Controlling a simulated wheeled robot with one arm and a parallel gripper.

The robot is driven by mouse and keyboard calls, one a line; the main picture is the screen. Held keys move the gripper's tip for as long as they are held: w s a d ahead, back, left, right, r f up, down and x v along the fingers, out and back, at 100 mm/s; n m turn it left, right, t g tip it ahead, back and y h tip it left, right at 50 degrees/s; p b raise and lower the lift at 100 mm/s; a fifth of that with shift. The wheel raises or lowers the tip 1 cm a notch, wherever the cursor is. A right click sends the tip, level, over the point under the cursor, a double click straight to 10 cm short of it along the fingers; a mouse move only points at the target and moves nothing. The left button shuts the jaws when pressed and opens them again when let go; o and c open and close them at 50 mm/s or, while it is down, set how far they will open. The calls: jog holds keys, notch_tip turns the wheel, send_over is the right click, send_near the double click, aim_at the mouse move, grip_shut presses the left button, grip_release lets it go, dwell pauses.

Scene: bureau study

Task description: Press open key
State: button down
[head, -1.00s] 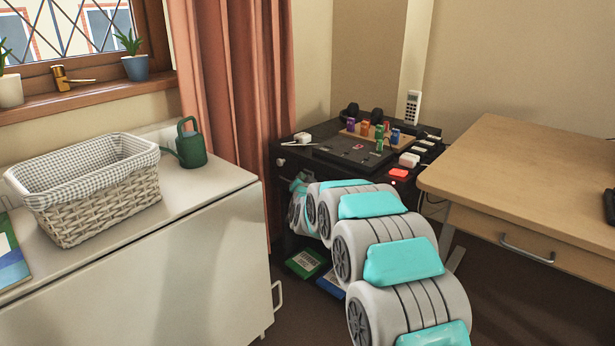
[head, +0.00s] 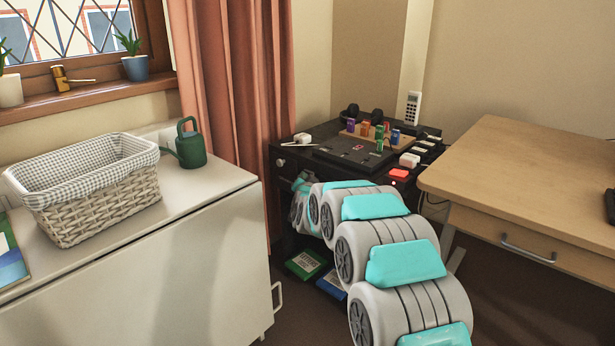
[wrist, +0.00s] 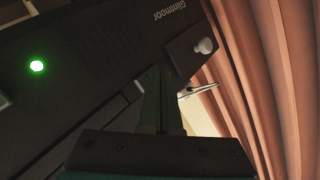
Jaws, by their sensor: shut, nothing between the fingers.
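A black unit lettered "Glintmoor" (wrist: 95,42) fills much of the wrist view, tilted, with a lit green lamp (wrist: 37,66) and a white round knob (wrist: 205,46) on a dark plate. My gripper (wrist: 160,85) is shut and empty, with its fingers in front of the unit's dark face. Whether the fingertips touch it I cannot tell. No key marked open can be read; part of the face is behind the fingers. In the head view the black unit (head: 345,158) stands in the corner, and my arm hides the gripper and most of its front.
Several coloured pieces stand on a wooden board (head: 350,136) on top of the unit, with a red item (head: 398,174) near its right edge. A wooden desk (head: 530,170) stands right. A white cabinet (head: 215,215) stands left. Pink curtains (head: 235,90) hang close to the unit.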

jog(key=shift+w+d, duration=0.15)
jog(key=shift+w, duration=0.05)
dwell(0.5)
jog(key=shift+s+a, duration=0.55)
jog(key=shift+s, duration=0.2)
